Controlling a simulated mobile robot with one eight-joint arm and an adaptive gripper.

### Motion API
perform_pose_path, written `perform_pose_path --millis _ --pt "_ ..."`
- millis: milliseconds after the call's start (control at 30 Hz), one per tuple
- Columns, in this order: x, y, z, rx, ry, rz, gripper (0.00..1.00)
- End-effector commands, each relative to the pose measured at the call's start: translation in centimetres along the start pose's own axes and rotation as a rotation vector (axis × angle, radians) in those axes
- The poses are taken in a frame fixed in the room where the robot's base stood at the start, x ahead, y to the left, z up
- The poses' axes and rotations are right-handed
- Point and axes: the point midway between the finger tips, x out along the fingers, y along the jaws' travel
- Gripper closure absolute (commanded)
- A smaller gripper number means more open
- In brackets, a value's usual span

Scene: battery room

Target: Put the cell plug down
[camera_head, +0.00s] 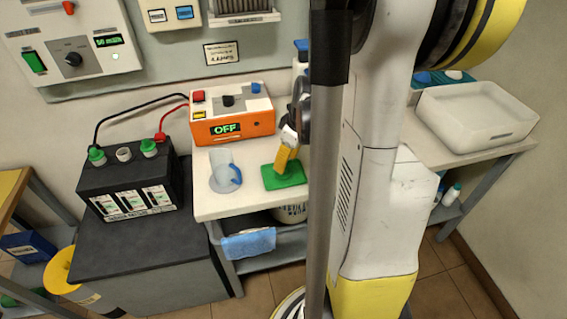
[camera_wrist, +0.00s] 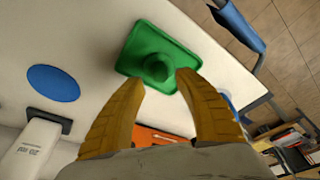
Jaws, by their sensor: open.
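The green cell plug (camera_wrist: 156,67) stands upright on a green tray (camera_wrist: 183,41) in the wrist view. My gripper (camera_wrist: 160,78) is open, its yellow fingers just short of the plug and to either side of it; I cannot tell whether they touch it. In the head view my gripper (camera_head: 284,165) is low over the green tray (camera_head: 292,181) on the white bench, and hides the plug. The black battery (camera_head: 130,180) at left has green plugs on its two outer cells; its middle opening (camera_head: 124,154) looks pale and uncapped.
A clear jug (camera_head: 221,167) with a blue handle stands left of the tray. Behind it is an orange charger (camera_head: 232,115) reading OFF, with red and black leads to the battery. A white basin (camera_head: 478,112) stands at right. A blue cloth (camera_head: 248,243) hangs below the bench front.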

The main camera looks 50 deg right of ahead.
Motion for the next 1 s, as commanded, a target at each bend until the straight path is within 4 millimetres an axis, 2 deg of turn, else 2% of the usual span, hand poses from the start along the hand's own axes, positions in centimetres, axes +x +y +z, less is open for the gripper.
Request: perform_pose_path --millis 33,100,300,433,567,667,767,867,900,1000 --pt "-1.8 0.0 -0.1 0.002 0.000 0.000 0.60" --pt "-3.5 0.0 -0.1 0.003 0.000 0.000 0.60" --pt "-7.2 0.0 -0.1 0.001 0.000 0.000 0.60" --pt "-8.4 0.0 0.0 0.002 0.000 0.000 0.60" --pt "-8.8 0.0 0.0 0.001 0.000 0.000 0.60" --pt "-9.0 -0.8 -0.5 0.002 0.002 0.007 0.60" --pt "-10.1 -3.4 -2.1 0.017 0.014 0.033 0.60" --pt "-11.8 -8.0 -4.2 0.046 0.048 0.076 0.60" --pt "-12.6 -10.2 -5.0 0.062 0.069 0.094 0.60" --pt "-14.2 -15.4 -6.1 0.102 0.140 0.125 0.60"
